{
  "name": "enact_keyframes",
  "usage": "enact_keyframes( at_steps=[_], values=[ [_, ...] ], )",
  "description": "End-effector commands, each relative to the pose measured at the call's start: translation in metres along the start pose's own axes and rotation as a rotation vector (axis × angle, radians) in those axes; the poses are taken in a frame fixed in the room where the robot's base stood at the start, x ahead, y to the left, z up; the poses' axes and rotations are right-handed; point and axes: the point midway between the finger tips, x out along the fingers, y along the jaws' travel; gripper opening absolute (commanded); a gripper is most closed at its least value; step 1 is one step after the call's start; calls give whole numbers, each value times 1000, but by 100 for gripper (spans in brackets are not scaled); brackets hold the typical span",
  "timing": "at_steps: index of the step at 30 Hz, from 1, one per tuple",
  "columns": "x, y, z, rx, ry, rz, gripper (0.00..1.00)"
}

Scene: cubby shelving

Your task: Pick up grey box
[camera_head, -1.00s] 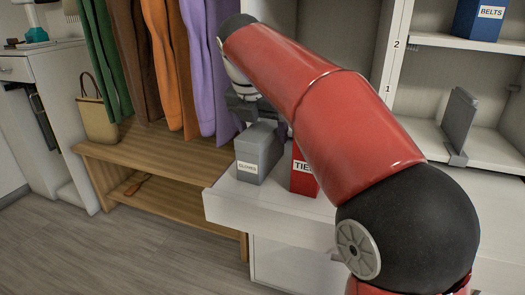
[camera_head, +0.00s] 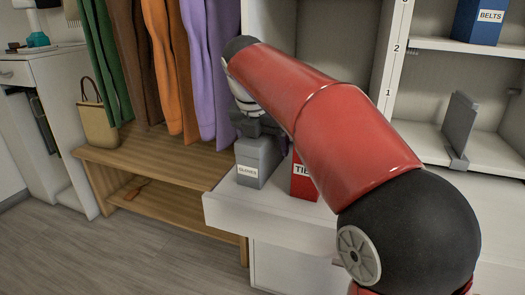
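The grey box (camera_head: 252,167), with a white label that seems to read "GLOVES", stands upright on the white drawer unit's top, near its left front corner. My gripper (camera_head: 262,137) is right above and behind the box's top, pointing down. My red arm hides part of the gripper. I cannot tell whether the fingers are around the box or only over it, nor whether they are open or shut.
A red box labelled "TIE..." (camera_head: 302,180) stands close to the right of the grey box, partly behind my arm. White drawer unit (camera_head: 265,212). Wooden bench (camera_head: 160,160) with hanging clothes at left, tan bag (camera_head: 99,126), blue "BELTS" box (camera_head: 480,20) and grey bookend (camera_head: 458,128) on shelves at right.

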Motion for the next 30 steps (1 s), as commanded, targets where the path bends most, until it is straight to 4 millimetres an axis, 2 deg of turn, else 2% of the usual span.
enact_keyframes(
  at_steps=[5, 17, 26, 30],
  values=[
    [0, 0, 0, 0, 0, 0, 77],
    [0, 0, 0, -1, 0, 1, 24],
    [-1, 0, 0, 0, -2, 2, 24],
    [-8, 1, 3, -1, -3, 3, 24]
  ],
)
